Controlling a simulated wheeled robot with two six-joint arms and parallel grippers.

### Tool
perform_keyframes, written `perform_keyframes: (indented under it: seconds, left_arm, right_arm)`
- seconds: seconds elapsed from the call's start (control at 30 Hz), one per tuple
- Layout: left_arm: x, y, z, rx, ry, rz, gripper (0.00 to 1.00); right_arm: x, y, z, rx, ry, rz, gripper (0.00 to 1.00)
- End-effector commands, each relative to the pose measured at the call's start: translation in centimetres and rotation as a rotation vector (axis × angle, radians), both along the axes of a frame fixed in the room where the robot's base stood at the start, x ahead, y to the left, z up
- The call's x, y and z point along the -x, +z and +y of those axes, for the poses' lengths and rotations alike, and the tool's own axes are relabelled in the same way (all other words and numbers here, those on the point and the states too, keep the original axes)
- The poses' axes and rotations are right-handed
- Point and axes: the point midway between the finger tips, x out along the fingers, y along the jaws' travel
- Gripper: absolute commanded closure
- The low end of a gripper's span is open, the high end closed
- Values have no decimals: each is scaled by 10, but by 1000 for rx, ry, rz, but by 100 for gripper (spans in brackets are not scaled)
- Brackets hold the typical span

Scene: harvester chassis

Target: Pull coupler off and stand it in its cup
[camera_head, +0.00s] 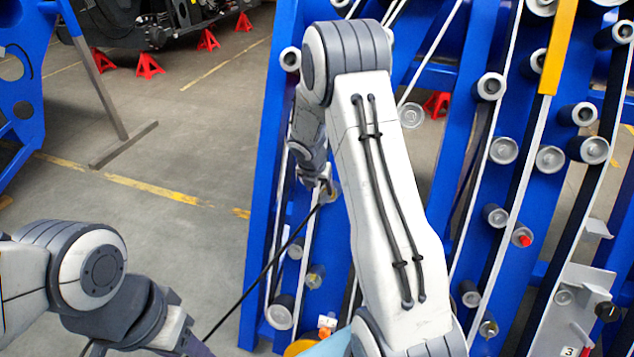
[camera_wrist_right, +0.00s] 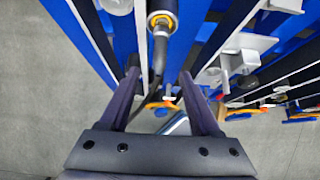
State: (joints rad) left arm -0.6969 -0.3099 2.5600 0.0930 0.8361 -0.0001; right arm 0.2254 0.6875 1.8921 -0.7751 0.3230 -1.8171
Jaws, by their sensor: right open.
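The coupler (camera_wrist_right: 161,28), a grey metal sleeve with a yellow ring at its end, shows at the top of the right wrist view. A black hose (camera_head: 262,270) hangs from it and runs down to the left in the head view. My right gripper (camera_wrist_right: 160,74) is open, its fingers on either side of the hose line, with the coupler beyond the fingertips. In the head view this gripper (camera_head: 322,180) is small and partly hidden by its own arm. My left gripper (camera_head: 194,346) is cut off at the bottom edge. I cannot pick out the cup with certainty.
A blue frame (camera_head: 262,200) with many grey rollers (camera_head: 503,150) and pale belts stands close around the right arm. An orange-and-white fitting (camera_head: 326,325) sits low on it. Grey floor (camera_head: 170,150) lies open to the left, with red stands (camera_head: 148,66) farther back.

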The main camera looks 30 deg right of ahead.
Motion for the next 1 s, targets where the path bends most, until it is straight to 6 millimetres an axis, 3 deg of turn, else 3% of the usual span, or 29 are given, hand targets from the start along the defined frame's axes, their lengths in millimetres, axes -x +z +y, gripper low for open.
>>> perform_keyframes:
  seconds: [0.3, 0.5, 0.97, 1.0]
  left_arm:
    - [0, -10, 0, 0, 0, 0, 50]
    - [0, -12, 0, 0, 0, 0, 50]
    - [0, -13, 0, 0, 0, 0, 50]
    - [0, -13, 0, 0, 0, 0, 50]
  right_arm:
    - [-13, -54, -15, -2, -2, 2, 36]
    - [-20, -78, -23, -2, -4, 1, 36]
    - [-24, -88, -26, -2, -5, -1, 36]
    - [-24, -88, -26, -2, -5, -1, 52]
